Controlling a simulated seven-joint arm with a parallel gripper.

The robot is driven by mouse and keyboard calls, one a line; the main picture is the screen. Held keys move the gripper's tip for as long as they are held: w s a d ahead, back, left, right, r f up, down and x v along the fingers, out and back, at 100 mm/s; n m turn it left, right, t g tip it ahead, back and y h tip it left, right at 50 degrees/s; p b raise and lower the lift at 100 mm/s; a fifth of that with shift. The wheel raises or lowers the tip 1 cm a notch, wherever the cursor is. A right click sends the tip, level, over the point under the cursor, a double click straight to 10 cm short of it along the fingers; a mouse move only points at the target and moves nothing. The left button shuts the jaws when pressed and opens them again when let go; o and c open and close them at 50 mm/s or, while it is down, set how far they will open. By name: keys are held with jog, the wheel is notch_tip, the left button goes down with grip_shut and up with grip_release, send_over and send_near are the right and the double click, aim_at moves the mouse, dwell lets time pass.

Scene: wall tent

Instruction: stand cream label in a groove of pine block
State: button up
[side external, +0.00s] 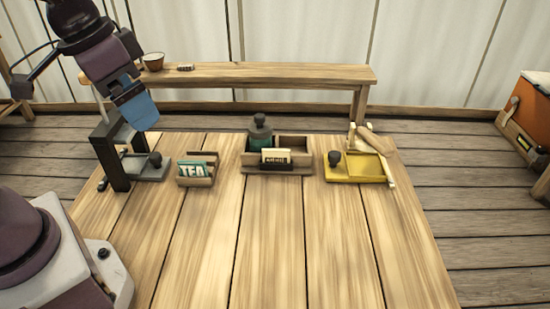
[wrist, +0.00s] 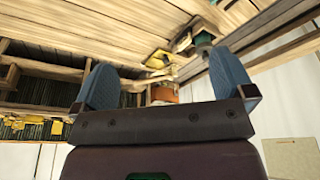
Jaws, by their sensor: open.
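A cream label (side external: 275,155) with dark lettering stands upright at the front of a wooden tray at the table's far middle, its lower edge behind a dark strip. To its left is a small pine-coloured block (side external: 197,182) with a teal label marked TEA (side external: 192,170) upright in it. Its grooves are too small to make out. My gripper (side external: 140,112) is raised over the table's far left corner, well away from the labels. In the wrist view its blue fingers (wrist: 161,62) are wide apart with nothing between them.
The wooden tray (side external: 295,143) holds a dark teal jar (side external: 260,133). A yellow tray (side external: 365,168) with wooden pieces lies right. A dark stand (side external: 112,155) rises at the left. A bench (side external: 270,75) with a bowl (side external: 153,61) is behind. The table's near part is clear.

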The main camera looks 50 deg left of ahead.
jog(key=w+d+f+n+g+y, duration=0.1)
jog(key=w+d+f+n+g, duration=0.1)
jog(key=w+f, duration=0.7)
jog(key=n+t+y, duration=0.2)
jog(key=n+y, duration=0.1)
jog(key=n, duration=0.5)
send_near(277, 151)
jog(key=x, duration=0.9)
jog(key=shift+a+f, duration=0.15)
jog(key=shift+f, duration=0.25)
jog(key=c, duration=1)
jog(key=shift+r, duration=0.15)
